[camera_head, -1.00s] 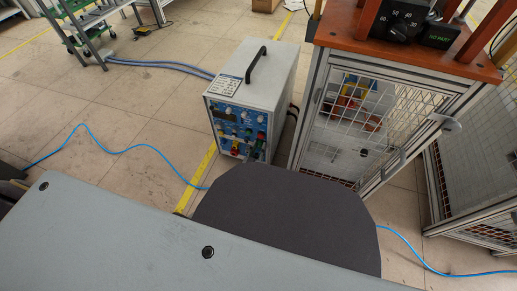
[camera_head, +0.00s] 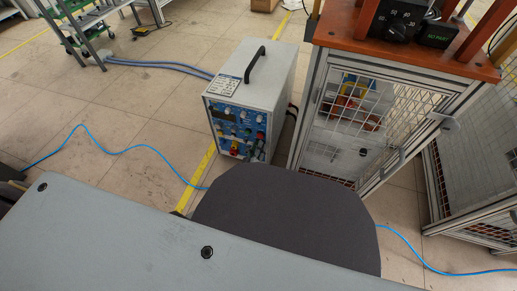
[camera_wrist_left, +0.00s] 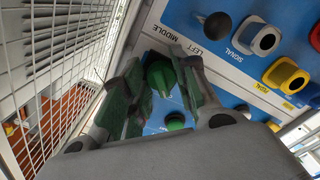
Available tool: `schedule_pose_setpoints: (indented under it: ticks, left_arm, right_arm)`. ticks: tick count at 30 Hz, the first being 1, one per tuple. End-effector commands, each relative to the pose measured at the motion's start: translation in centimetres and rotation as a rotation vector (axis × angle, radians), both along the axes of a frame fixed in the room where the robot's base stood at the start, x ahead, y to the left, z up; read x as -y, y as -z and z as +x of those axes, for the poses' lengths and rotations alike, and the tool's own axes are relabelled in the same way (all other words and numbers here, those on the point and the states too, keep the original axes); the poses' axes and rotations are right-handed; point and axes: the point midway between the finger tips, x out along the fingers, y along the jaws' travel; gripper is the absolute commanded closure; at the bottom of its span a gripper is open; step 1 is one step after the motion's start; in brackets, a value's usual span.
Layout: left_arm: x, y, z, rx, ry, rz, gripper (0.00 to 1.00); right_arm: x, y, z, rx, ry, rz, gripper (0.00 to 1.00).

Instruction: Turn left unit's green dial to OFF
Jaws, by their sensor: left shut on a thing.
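The green dial (camera_wrist_left: 160,77) sits on a blue control panel (camera_wrist_left: 218,66) in the left wrist view, near the printed words LEFT and MIDDLE. My left gripper (camera_wrist_left: 163,68) has one finger on each side of this dial and is shut on it. The fingers hide part of the dial's sides, and I cannot read its pointer. A second green knob (camera_wrist_left: 175,121) lies just below, partly behind the fingers. My right gripper is not in view.
A wire mesh (camera_wrist_left: 62,60) runs close along the left. In the head view, a mesh cage (camera_head: 390,115) with an orange top stands right of the unit. A blue cable (camera_head: 120,150) crosses the floor.

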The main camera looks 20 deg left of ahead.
Motion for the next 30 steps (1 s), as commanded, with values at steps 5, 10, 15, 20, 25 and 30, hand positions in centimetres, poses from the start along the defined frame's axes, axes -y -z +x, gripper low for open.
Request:
schedule_pose_setpoints:
  ticks: [5, 10, 15, 20, 25, 30]
  left_arm:
    - [0.0, 0.04, -0.04, -0.002, 0.0, -0.029, 0.95]
    - [0.0, 0.06, -0.04, -0.003, 0.0, -0.034, 0.95]
    - [0.0, 0.06, -0.04, -0.003, 0.0, -0.033, 0.95]
    - [0.0, 0.06, -0.04, -0.003, 0.0, -0.033, 0.55]
    - [0.0, 0.03, -0.02, -0.002, -0.001, -0.032, 0.51]
    - [0.01, 0.01, -0.02, -0.002, -0.001, -0.032, 0.51]
  right_arm:
    - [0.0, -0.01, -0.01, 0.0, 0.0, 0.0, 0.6]
    - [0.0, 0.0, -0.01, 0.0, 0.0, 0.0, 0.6]
    - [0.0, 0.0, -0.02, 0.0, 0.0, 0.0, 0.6]
    - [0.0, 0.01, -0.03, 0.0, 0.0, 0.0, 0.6]
    - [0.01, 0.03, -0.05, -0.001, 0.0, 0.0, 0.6]
    - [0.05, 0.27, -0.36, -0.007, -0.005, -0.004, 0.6]
